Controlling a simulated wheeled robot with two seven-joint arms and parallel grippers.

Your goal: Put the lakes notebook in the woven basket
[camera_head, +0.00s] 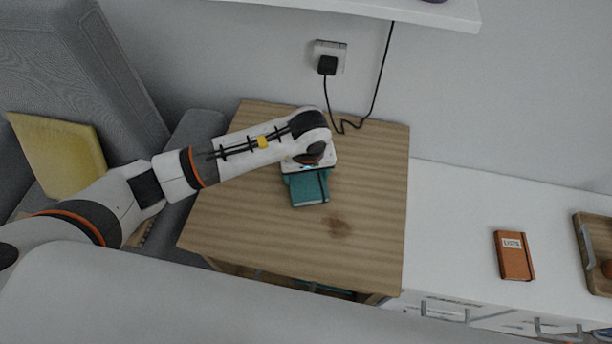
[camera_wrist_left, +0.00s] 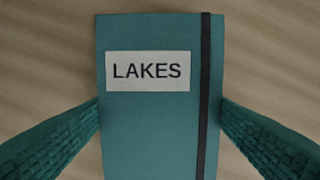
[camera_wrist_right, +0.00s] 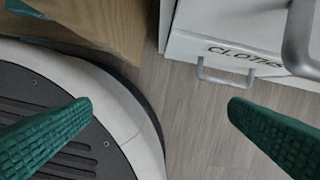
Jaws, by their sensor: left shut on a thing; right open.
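The lakes notebook (camera_wrist_left: 150,125) is teal, with a white LAKES label and a dark elastic band down its right side. In the head view the lakes notebook (camera_head: 308,190) is at the wooden side table, partly hidden by my left wrist. My left gripper (camera_wrist_left: 160,105) is shut on it, one finger at each long side. In the head view my left gripper (camera_head: 308,172) points down over the table; any gap under the notebook cannot be told. My right gripper (camera_wrist_right: 160,105) is open and empty, above the floor near a drawer. I cannot make out the woven basket.
The wooden table top (camera_head: 240,220) is otherwise clear. An orange notebook (camera_head: 514,256) and a wooden tray (camera_head: 583,240) are on the white desk (camera_head: 450,220) at right. A grey sofa with a yellow cushion (camera_head: 60,155) stands at left. A plug cable (camera_head: 378,85) hangs behind the table.

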